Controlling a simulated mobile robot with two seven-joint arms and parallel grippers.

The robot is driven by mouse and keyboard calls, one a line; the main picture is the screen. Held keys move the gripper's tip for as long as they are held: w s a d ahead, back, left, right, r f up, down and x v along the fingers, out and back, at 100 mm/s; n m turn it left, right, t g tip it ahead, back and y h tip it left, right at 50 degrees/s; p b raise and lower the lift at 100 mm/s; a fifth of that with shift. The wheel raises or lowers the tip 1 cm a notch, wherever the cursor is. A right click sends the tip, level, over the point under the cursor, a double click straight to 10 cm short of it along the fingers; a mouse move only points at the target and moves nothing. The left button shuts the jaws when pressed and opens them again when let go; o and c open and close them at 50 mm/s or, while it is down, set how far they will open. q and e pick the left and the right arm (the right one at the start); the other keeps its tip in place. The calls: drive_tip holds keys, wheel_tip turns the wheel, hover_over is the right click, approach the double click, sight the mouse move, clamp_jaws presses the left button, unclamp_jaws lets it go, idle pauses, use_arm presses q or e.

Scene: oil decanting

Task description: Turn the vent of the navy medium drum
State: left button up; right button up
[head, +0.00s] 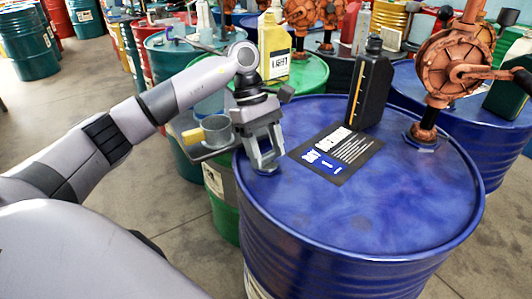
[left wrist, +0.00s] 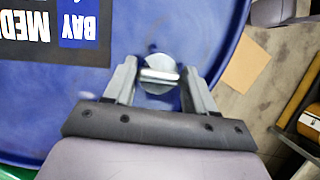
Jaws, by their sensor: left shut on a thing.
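The navy medium drum (head: 400,215) stands upright at the right in the head view, its blue top also filling much of the left wrist view (left wrist: 85,120). My left gripper (head: 264,165) points down at the left edge of the drum top. In the left wrist view its two fingers (left wrist: 160,84) are shut on the vent, a small round metal cap with a raised bar (left wrist: 158,75). In the head view the fingers mostly hide the vent. My right gripper is in neither view.
A black label (head: 335,153) lies on the drum top, right of my gripper. Behind it stand a black oil bottle (head: 369,92) and a rusty orange hand pump (head: 440,70). Other drums crowd behind. Bare floor (head: 130,205) shows at the left.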

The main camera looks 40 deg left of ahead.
use_arm(q)
drive_tip(key=m+g+b, duration=0.1)
drive_tip(key=m, duration=0.2)
drive_tip(key=shift+w+y, duration=0.1)
drive_tip(key=shift+y, duration=0.2)
drive_tip(key=shift+m+g, duration=0.3)
drive_tip(key=shift+m, duration=0.7)
drive_tip(key=shift+b, duration=0.3)
drive_tip(key=o, duration=1)
drive_tip(key=shift+o, duration=0.2)
drive_tip(key=p+v, duration=0.1)
drive_tip(key=v, duration=0.5)
drive_tip(key=shift+d+r, duration=0.1)
drive_tip(key=shift+w+r+p, duration=0.15)
drive_tip(key=shift+r+p, duration=0.15)
drive_tip(key=shift+r, duration=0.2)
